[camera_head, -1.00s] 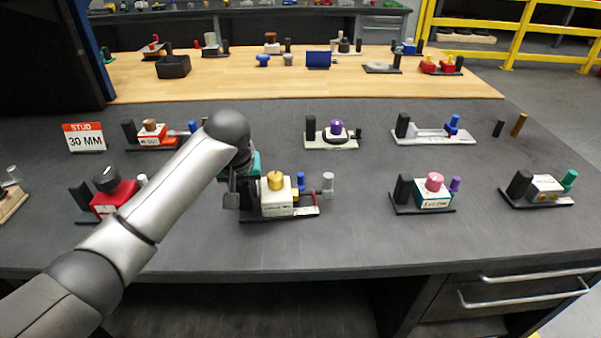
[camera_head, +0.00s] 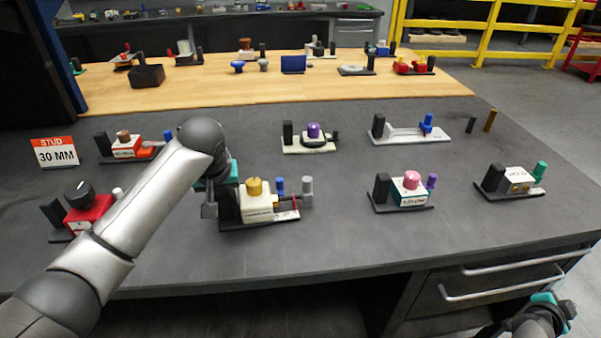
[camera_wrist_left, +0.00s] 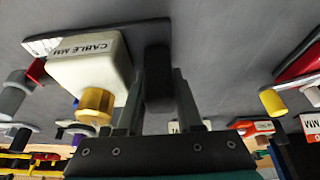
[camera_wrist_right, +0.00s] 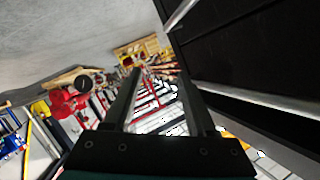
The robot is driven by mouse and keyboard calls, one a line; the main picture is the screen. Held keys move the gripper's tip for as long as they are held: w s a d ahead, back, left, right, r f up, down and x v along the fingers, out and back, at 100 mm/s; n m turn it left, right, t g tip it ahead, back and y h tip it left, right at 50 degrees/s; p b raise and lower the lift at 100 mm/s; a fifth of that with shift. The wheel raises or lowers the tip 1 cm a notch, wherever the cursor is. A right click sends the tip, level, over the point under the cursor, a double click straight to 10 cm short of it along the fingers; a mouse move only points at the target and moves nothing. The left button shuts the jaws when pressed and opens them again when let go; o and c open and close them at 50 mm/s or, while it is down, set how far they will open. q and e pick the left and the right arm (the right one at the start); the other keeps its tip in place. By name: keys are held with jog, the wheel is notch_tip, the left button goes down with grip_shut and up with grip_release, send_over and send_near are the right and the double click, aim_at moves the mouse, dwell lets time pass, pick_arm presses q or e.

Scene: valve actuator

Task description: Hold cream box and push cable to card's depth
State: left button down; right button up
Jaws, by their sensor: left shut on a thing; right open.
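The cream box (camera_head: 257,207) has a gold knob on top and sits on a dark base plate. Its label reads "CABLE MM" in the left wrist view (camera_wrist_left: 88,68). To its right stand a blue peg (camera_head: 280,186), a thin red rod (camera_head: 296,203) and a grey cylinder (camera_head: 307,188). My left gripper (camera_wrist_left: 160,82) is shut on the black post (camera_wrist_left: 158,70) at the box's left end. In the head view the arm partly hides that post. My right gripper (camera_wrist_right: 158,78) is open and empty, off the table's front right. The card (camera_head: 55,152) reads "STUD 30 MM".
A red box (camera_head: 87,214) with a black knob stands left, partly behind my left arm. More fixtures stand behind. Dark tabletop is bare between them. Drawer handles (camera_head: 500,285) project below the front edge.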

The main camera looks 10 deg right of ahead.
jog(key=s+d+r+m+g+h, duration=0.1)
jog(key=d+r+m+g, duration=0.1)
jog(key=d+r+m, duration=0.35)
jog(key=s+d+r+m+g+h, duration=0.1)
jog(key=d+r+m+g, duration=0.1)
jog(key=r+m, duration=0.55)
jog(key=s+d+r+m+g+h, duration=0.15)
jog(key=d+r+m, duration=0.3)
jog(key=r, duration=0.45)
jog(key=w+a+r+n+t+h, duration=0.1)
jog(key=w+a+r+t+h, duration=0.1)
jog(key=w+a+r+t, duration=1.15)
jog(key=w+a+n+t+y, duration=0.3)
jog(key=w+a+t+y, duration=0.15)
jog(key=w+a, duration=0.45)
jog(key=n+y, duration=0.1)
jog(key=y, duration=2)
send_near(304, 179)
jog(key=shift+w+d+r+g, duration=0.1)
jog(key=shift+w+d+g, duration=0.1)
jog(key=shift+w+g, duration=0.3)
jog(key=shift+w+a, duration=0.15)
jog(key=x, duration=1.1)
jog(key=shift+w, duration=0.3)
